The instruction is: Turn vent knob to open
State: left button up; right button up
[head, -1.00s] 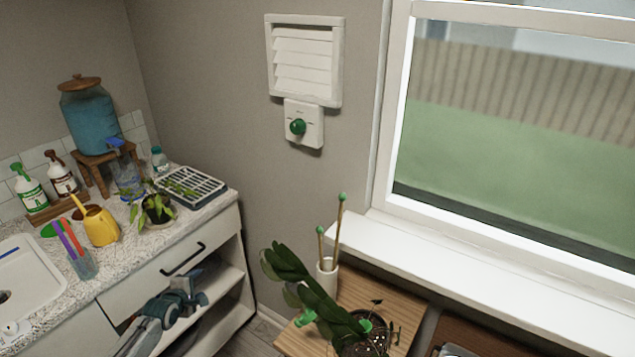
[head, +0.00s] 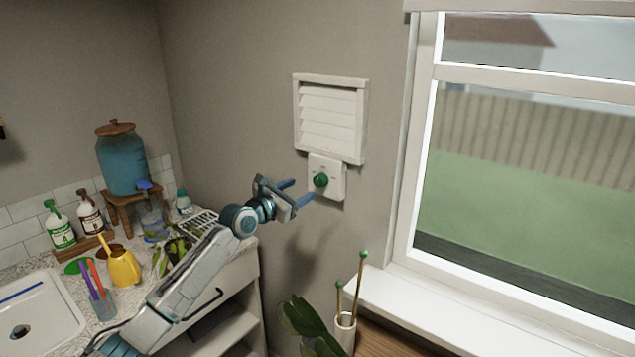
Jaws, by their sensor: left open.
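The vent knob (head: 321,180) is a green round knob on a white plate (head: 338,187) on the grey wall. The white slatted vent (head: 331,118) sits directly above the plate. The knob's marks are too small to read. My left gripper (head: 300,191) is raised in front of the wall, just left of the knob. Its two blue fingers are spread apart and point toward the knob, with nothing between them. I cannot tell whether a finger touches the knob or plate. My right gripper is out of view.
A plant (head: 311,326) and a white cup of stakes (head: 342,333) stand below the knob. A window is on the right.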

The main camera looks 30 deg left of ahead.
aim_at(318, 181)
pick_arm(q)
jog(key=w, duration=0.5)
jog(key=w+d+p, duration=0.1)
jog(key=w, duration=0.1)
jog(key=shift+w, duration=0.25)
jog(key=c, duration=1)
